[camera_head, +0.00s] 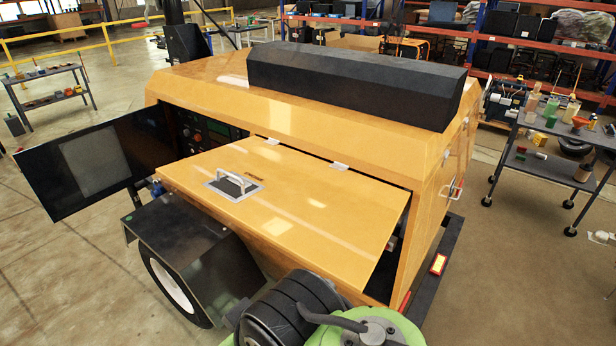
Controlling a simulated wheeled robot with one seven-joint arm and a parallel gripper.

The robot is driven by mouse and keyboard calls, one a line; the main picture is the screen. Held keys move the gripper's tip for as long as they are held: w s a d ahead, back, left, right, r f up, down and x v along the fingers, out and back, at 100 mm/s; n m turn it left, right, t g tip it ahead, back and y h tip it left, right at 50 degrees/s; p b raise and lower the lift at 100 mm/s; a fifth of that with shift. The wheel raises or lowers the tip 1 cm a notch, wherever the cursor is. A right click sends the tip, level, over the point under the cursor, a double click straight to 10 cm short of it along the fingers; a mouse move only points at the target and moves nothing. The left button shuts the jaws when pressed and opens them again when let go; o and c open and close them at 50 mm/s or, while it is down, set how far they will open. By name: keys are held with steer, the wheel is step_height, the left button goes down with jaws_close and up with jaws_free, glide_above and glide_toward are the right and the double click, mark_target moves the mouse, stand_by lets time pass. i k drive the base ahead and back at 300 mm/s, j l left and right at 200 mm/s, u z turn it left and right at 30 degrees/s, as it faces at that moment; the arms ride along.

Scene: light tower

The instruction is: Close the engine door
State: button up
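The light tower (300,105) is a large yellow-orange housing with a long black box on its top. Its engine door (290,205) is a yellow panel hinged along its upper edge. The door is raised and tilted outward, and a dark gap shows at its right side. A silver handle on a dark latch plate (233,185) sits near the door's left outer corner. My arm shows at the bottom centre in black and green, below the door's outer edge. My gripper's fingers are not visible, and I cannot tell whether the arm touches the door.
A dark panel door (90,160) stands open at the left, beside a control panel (205,130). A black fender (185,250) over a wheel juts out below the engine door. A cart (560,150) with containers is at the right. Floor at the lower left is clear.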

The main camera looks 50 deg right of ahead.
mark_target(339, 221)
steer(key=k+j+z, duration=0.15)
steer(key=z, duration=1.15)
